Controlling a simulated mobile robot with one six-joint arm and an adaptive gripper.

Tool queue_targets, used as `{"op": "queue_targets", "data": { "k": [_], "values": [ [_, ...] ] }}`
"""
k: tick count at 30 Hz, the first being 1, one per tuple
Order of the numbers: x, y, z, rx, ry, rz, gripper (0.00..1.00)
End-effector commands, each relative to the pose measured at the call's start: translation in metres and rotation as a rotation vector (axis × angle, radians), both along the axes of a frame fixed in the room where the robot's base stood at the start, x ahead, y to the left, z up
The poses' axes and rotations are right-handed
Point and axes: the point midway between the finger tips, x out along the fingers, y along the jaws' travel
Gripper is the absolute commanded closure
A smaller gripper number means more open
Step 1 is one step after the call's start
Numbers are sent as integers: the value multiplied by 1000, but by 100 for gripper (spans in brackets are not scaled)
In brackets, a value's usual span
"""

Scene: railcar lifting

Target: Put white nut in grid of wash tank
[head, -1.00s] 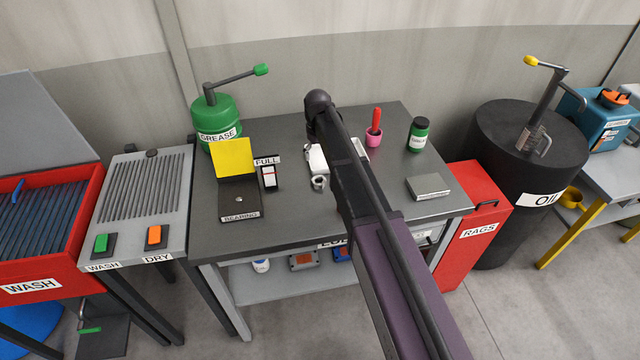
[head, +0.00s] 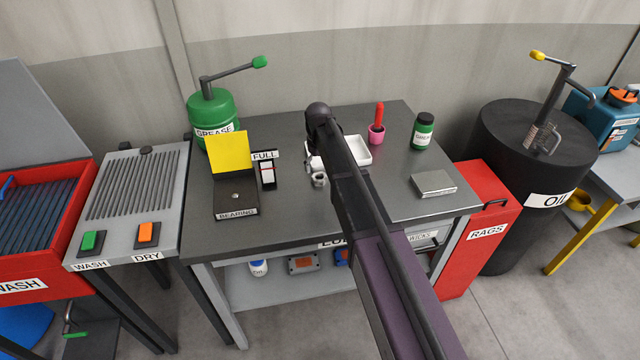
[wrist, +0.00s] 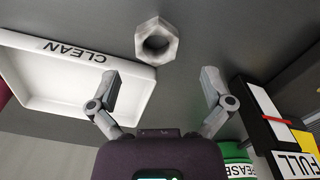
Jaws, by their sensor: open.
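The white nut (wrist: 157,42), a pale hex nut with a round hole, lies on the dark tabletop just beyond my fingertips in the wrist view. It also shows left of my arm in the head view (head: 319,180). My gripper (wrist: 160,84) is open and empty, its two fingers spread wide with the nut ahead of the gap, apart from them. In the head view my arm hides most of it. The red wash tank (head: 72,238), labelled WASH, stands at the far left, cut by the picture edge. Its grid (head: 38,215) of dark bars shows inside.
A white tray labelled CLEAN (wrist: 125,82) lies beside the nut. A bearing box with a yellow lid (head: 235,202), a FULL gauge (head: 267,174) and a green grease pump (head: 212,112) stand left. A ribbed drying bench (head: 172,205) separates table and tank.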

Motion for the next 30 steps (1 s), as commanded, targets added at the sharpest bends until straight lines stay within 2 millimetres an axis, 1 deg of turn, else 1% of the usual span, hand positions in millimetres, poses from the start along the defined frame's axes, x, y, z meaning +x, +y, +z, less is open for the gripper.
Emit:
{"op": "queue_targets", "data": {
  "k": [2, 17, 23, 30],
  "values": [
    [0, 0, -4, 0, 0, 0, 0],
    [1, -1, -6, 0, 0, -1, 0],
    [2, -2, -16, 0, 0, -2, 0],
    [5, -3, -35, 0, 0, -2, 0]
  ]
}}
